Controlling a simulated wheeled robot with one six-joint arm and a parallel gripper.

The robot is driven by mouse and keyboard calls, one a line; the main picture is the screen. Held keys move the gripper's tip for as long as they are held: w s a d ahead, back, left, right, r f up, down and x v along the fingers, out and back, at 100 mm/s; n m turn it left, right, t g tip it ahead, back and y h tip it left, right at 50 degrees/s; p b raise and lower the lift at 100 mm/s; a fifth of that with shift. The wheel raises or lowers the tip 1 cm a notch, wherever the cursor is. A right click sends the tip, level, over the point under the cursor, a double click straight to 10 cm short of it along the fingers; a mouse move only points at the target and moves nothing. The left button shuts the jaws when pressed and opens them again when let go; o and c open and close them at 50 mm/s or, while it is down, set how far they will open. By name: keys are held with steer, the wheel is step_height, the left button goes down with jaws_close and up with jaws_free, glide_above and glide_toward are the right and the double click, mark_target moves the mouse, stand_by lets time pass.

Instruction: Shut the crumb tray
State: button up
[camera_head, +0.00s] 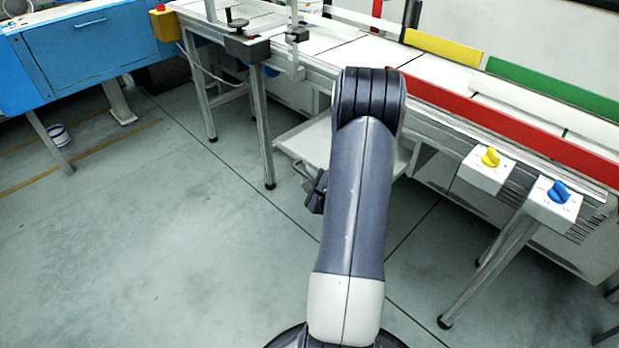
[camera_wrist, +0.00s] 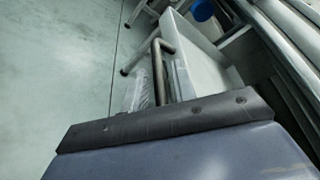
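The crumb tray (camera_head: 298,142) is a shallow white tray under the line of benches, sticking out over the floor, so it stands open. My arm hides its right part. In the wrist view the tray (camera_wrist: 204,62) runs beside a grey metal bar handle (camera_wrist: 157,65) on its front. My gripper (camera_head: 317,192) shows as a small dark shape left of my arm, close to the handle's near end. In the wrist view my dark wrist edge covers the lower part, so the fingertips are not clear. I cannot tell whether it touches the handle.
Metal bench legs (camera_head: 264,130) stand left of the tray. Two control boxes with a yellow knob (camera_head: 490,157) and a blue knob (camera_head: 558,191) are on the right. A blue cabinet (camera_head: 92,48) stands at the back left. The floor (camera_head: 150,240) at left is clear.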

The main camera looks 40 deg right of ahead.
jaws_close()
stand_by(0.3)
